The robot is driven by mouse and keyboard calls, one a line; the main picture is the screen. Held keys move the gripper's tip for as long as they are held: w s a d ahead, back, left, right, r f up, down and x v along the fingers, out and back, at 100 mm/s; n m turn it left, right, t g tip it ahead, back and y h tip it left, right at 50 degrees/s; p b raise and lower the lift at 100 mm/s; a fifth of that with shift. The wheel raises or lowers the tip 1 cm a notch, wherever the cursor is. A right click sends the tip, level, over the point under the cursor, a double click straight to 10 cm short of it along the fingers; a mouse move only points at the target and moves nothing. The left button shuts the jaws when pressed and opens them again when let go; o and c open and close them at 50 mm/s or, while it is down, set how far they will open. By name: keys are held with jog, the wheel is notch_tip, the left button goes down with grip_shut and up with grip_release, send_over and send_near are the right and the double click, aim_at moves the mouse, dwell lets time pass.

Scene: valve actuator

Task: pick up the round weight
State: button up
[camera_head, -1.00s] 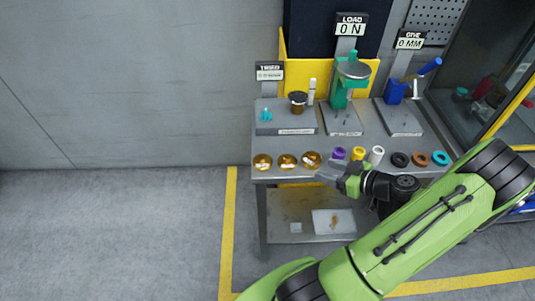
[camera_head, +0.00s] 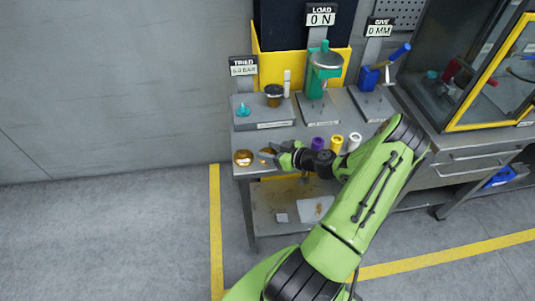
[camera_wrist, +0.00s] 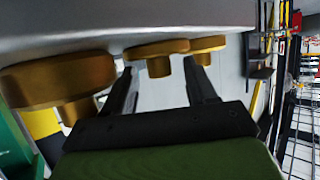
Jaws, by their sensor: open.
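Brass round weights stand in a row at the front left of the bench. In the head view I see one at the far left (camera_head: 243,158) and part of a second (camera_head: 266,154); my gripper hides the rest. The wrist view shows three brass discs with short stems: a large near one (camera_wrist: 58,78), a middle one (camera_wrist: 157,47) and a far one (camera_wrist: 208,43). My gripper (camera_head: 278,155) is open at the bench's front edge. In the wrist view its fingers (camera_wrist: 160,82) point at the middle weight, whose stem appears between the tips; I cannot tell whether they touch.
Purple (camera_head: 318,143), yellow (camera_head: 336,143) and white (camera_head: 354,141) pieces stand right of my gripper. Behind are a grey block with a dark-topped jar (camera_head: 274,95), a green press (camera_head: 318,75) and a blue tool (camera_head: 370,77). A lower shelf (camera_head: 283,200) lies below.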

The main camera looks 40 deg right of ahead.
jog(key=shift+s, duration=0.1)
jog(key=shift+c, duration=0.3)
jog(key=c, duration=1)
grip_shut()
jog(key=shift+r, duration=0.1)
